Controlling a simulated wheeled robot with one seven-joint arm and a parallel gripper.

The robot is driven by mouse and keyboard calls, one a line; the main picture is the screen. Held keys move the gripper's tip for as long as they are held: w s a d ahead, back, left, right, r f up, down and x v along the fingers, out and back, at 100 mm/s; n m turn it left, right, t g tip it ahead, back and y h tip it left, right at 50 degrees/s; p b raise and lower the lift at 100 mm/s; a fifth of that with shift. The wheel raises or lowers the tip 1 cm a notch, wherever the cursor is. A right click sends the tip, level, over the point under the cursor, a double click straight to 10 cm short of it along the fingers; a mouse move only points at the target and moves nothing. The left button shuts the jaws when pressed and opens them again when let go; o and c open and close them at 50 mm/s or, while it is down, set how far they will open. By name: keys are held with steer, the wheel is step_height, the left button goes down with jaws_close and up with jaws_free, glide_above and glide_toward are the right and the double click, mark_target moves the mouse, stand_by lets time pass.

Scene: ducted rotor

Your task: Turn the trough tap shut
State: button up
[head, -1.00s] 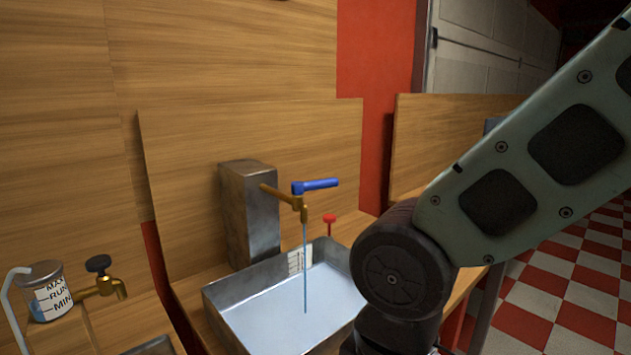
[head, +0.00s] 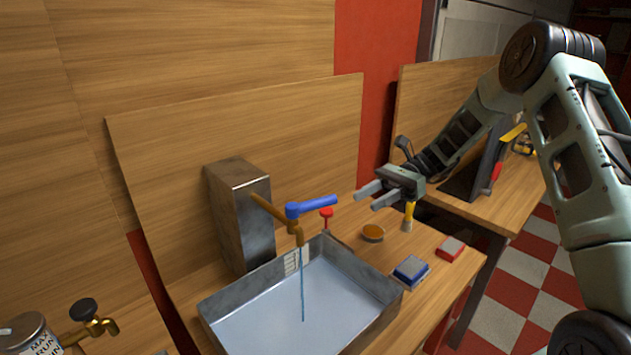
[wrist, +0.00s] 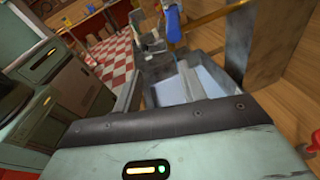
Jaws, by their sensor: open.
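The trough tap is a brass spout with a blue lever handle (head: 312,206), fixed to a grey metal block (head: 240,215). A thin stream of water (head: 302,290) runs from it into the metal trough (head: 375,333), which holds water. The lever points to the right in the head view. My gripper (head: 364,195) is open and empty, to the right of the lever and apart from it, with its fingers pointing left. In the wrist view the blue lever (wrist: 173,22) shows at the top, beyond the gripper, with the trough (wrist: 158,92) below it.
A red knob (head: 326,212) stands behind the trough. An orange-topped round pot (head: 373,232), a blue block (head: 411,270) and a red block (head: 451,248) lie on the bench to the right. Another brass tap (head: 95,325) and a marked container (head: 28,335) are at the lower left.

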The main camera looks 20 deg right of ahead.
mark_target(321, 198)
steer(key=w+d+m+t+y, duration=0.2)
steer(key=w+d, duration=0.1)
steer(key=d, duration=0.2)
steer(key=a+p, duration=0.2)
steer(key=a, duration=0.3)
steer(key=s+a+p, duration=0.1)
steer(key=a+p, duration=0.1)
steer(key=a, duration=0.4)
steer(key=s+a+p, duration=0.1)
steer(key=a+p, duration=0.2)
steer(key=a, duration=0.2)
steer(key=shift+s+a+r, duration=0.1)
steer(key=shift+a+r, duration=0.2)
steer(key=shift+r, duration=0.1)
steer(key=shift+a+f, duration=0.15)
steer(key=shift+a, duration=0.2)
jaws_close()
steer(key=shift+g, duration=0.3)
